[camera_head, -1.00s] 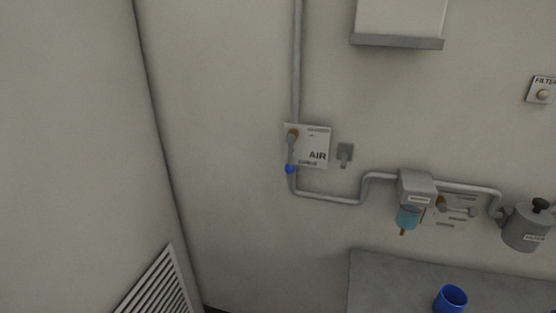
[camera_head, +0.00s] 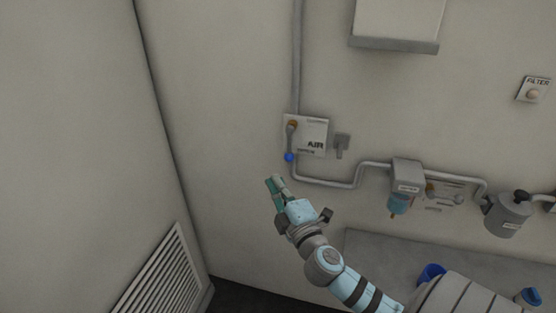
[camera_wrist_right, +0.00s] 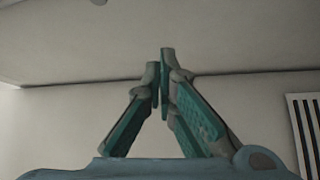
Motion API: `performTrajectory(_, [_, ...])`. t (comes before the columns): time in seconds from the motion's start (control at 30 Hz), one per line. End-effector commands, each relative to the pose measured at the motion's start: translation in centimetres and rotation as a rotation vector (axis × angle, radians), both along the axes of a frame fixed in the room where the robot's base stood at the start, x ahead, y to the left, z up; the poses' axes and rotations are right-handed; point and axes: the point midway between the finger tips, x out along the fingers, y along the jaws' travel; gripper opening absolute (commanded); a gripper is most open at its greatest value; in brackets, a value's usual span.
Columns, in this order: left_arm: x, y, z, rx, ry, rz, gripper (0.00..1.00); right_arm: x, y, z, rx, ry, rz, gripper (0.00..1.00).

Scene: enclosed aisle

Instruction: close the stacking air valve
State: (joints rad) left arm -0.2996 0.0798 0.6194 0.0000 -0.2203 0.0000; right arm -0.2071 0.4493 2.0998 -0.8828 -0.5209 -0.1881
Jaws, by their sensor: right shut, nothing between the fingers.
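The air valve (camera_head: 291,138) is on the wall in the head view, at the left edge of a white plate marked AIR (camera_head: 313,136). Its lever hangs down along the vertical pipe and ends in a blue knob (camera_head: 289,157). My right gripper (camera_head: 273,181) is in the head view just below and left of the blue knob, apart from it in the picture. Its teal fingers are shut and empty; the fingertips meet in the right wrist view (camera_wrist_right: 161,58). The valve cannot be made out in the wrist view. My left gripper is not in view.
Grey pipe (camera_head: 325,185) runs right to a filter unit (camera_head: 407,176) and a grey canister (camera_head: 507,215). A louvred vent (camera_head: 165,275) is at lower left. The wall left of the valve is bare.

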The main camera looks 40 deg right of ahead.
Motion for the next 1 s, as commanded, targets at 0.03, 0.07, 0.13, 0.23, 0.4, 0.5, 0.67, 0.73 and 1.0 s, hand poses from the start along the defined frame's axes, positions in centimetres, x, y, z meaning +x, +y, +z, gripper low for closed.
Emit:
performTrajectory(0.03, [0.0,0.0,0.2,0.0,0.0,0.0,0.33,0.4,-0.1,0.2,0.0,-0.001,-0.001,0.0])
performTrajectory(0.07, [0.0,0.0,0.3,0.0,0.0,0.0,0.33,0.7,-0.3,0.3,0.0,-0.001,-0.002,0.0])
performTrajectory(0.13, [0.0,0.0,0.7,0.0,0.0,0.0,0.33,1.8,-0.5,0.5,0.001,-0.001,-0.001,0.0])
performTrajectory(0.23, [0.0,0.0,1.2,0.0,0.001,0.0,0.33,3.7,-1.1,0.8,0.002,-0.002,-0.002,0.0])
performTrajectory(0.4, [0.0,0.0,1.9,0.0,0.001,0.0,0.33,7.3,-2.1,1.3,0.003,-0.002,-0.002,0.0])
performTrajectory(0.5, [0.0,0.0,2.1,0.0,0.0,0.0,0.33,9.3,-2.7,1.4,0.004,-0.001,-0.001,0.0])
performTrajectory(0.67, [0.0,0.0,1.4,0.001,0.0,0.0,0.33,7.7,-4.9,0.5,-0.002,0.004,-0.001,0.0])
performTrajectory(0.73, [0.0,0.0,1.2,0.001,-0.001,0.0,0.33,7.3,-5.4,0.4,-0.002,0.004,-0.001,0.0])
performTrajectory(1.0, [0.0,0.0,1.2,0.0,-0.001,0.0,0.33,6.9,-5.9,0.4,0.003,0.001,0.001,0.0])
